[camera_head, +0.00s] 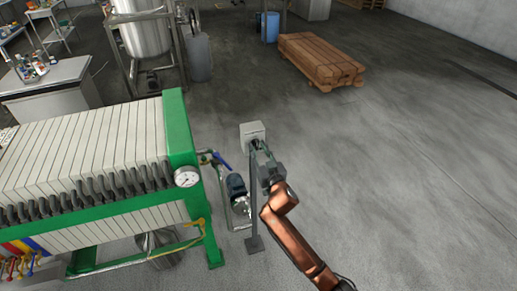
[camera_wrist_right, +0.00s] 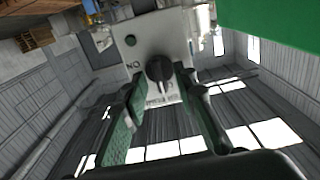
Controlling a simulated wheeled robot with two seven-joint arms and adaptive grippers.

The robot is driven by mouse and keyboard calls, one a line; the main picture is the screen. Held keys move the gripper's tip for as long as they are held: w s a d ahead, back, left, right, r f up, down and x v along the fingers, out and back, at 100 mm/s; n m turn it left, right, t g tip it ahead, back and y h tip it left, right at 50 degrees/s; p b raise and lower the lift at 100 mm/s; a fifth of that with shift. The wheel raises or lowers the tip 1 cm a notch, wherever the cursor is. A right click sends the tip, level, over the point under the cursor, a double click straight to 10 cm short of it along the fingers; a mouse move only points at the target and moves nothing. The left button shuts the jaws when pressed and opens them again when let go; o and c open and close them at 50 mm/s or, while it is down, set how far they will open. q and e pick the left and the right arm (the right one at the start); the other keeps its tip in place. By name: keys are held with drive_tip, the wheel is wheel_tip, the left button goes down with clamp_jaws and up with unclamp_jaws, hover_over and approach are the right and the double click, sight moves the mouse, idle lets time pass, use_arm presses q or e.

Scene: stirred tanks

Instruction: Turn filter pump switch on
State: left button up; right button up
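The filter pump switch box (camera_head: 252,131) is a grey box on a post beside the green filter press. In the right wrist view its front plate (camera_wrist_right: 152,42) carries a black rotary knob (camera_wrist_right: 159,68) with lettering around it. My right gripper (camera_head: 261,150) is at the box's face. In the right wrist view its two green-padded fingers (camera_wrist_right: 160,95) stand apart, one on each side of the knob. I cannot tell whether they touch it. My left gripper is not in view.
The green filter press (camera_head: 178,130) with white plates and a gauge (camera_head: 187,177) stands left of the post. A blue pump (camera_head: 238,190) sits low between them. A wooden stack (camera_head: 318,60) lies further back. The floor to the right is clear.

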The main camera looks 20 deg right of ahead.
drive_tip(key=shift+w, duration=0.25)
drive_tip(key=shift+c, duration=0.2)
clamp_jaws()
